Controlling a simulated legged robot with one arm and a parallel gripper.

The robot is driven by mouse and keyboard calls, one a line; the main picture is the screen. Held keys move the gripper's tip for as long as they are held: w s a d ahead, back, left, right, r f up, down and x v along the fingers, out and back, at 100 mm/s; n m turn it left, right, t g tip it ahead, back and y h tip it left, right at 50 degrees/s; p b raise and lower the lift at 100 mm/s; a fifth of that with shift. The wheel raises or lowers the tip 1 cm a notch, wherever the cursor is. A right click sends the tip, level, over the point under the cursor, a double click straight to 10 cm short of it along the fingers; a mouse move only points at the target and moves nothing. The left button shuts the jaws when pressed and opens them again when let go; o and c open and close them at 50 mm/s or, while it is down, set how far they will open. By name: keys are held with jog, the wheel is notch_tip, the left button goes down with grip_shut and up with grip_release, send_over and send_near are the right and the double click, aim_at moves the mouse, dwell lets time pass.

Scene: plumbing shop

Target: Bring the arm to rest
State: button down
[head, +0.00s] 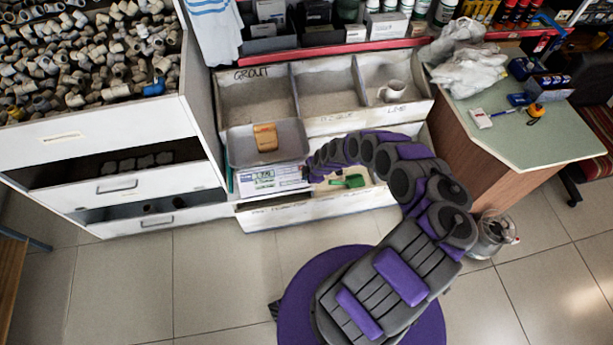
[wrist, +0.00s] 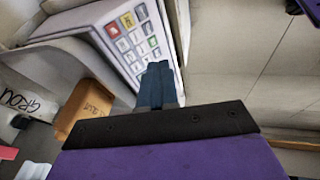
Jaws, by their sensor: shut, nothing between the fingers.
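My gripper (wrist: 157,84) shows in the wrist view with its dark blue fingers together and nothing between them. Its fingertips are in front of a white box face (wrist: 140,38) with rows of coloured squares; I cannot tell whether they touch it. In the head view my purple and grey arm reaches from my body up and left over the front of the bins, bent in several places. Its far end is near the grey tray and the white printed box (head: 268,180); the fingers are not clear there.
A grey tray (head: 240,158) holds a tan block (head: 265,138). A white mug (head: 393,91) stands in a bin. A green scoop (head: 348,181) lies below my arm. A counter (head: 530,135) and a clear container (head: 490,236) stand at right. Floor (head: 215,280) is free at left.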

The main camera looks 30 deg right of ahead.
jog(key=shift+d, duration=0.3)
